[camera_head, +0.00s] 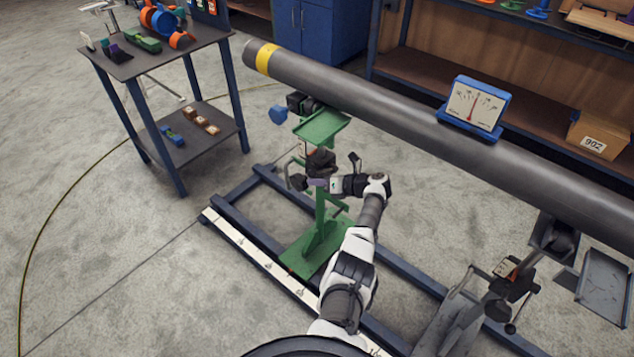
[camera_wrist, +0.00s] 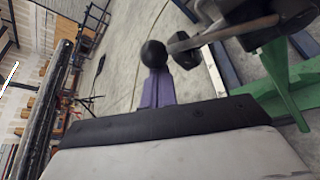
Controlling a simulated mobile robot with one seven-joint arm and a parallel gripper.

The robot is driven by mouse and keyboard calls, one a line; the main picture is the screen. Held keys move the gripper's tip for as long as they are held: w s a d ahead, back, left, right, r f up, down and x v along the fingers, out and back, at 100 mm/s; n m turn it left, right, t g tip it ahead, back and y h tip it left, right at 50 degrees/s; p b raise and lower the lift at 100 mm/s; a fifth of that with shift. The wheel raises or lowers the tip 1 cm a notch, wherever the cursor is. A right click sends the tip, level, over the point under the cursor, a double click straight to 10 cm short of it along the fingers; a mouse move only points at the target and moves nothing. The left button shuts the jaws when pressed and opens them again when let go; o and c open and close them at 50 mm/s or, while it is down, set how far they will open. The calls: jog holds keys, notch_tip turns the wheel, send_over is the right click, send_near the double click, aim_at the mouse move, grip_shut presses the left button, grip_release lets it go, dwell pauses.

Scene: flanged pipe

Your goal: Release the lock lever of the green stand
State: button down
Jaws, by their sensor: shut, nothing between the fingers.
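The green stand (camera_head: 321,216) stands on the floor rails under the long pipe, with a tray near its top. In the wrist view its green frame (camera_wrist: 285,88) shows at the right. The lock lever (camera_wrist: 222,34) is a grey bar with a black ball knob (camera_wrist: 154,54), running from a dark clamp body at the upper right. My gripper (camera_head: 318,183) is at the stand's post, below the tray. Its purple fingers (camera_wrist: 157,88) are shut and empty, with the tips just at the ball knob. I cannot tell whether they touch it.
The grey pipe (camera_head: 400,112) with a yellow band crosses above the stand and carries a blue-framed gauge (camera_head: 475,104). Another, grey stand (camera_head: 500,290) is at the lower right. Blue floor rails (camera_head: 385,270) run beneath. A dark table (camera_head: 155,55) with parts stands at the upper left.

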jog(key=s+d, duration=0.6)
jog(key=shift+s+d+r, duration=0.15)
jog(key=shift+s+d, duration=0.15)
jog(key=shift+d, duration=0.1)
dwell(0.4)
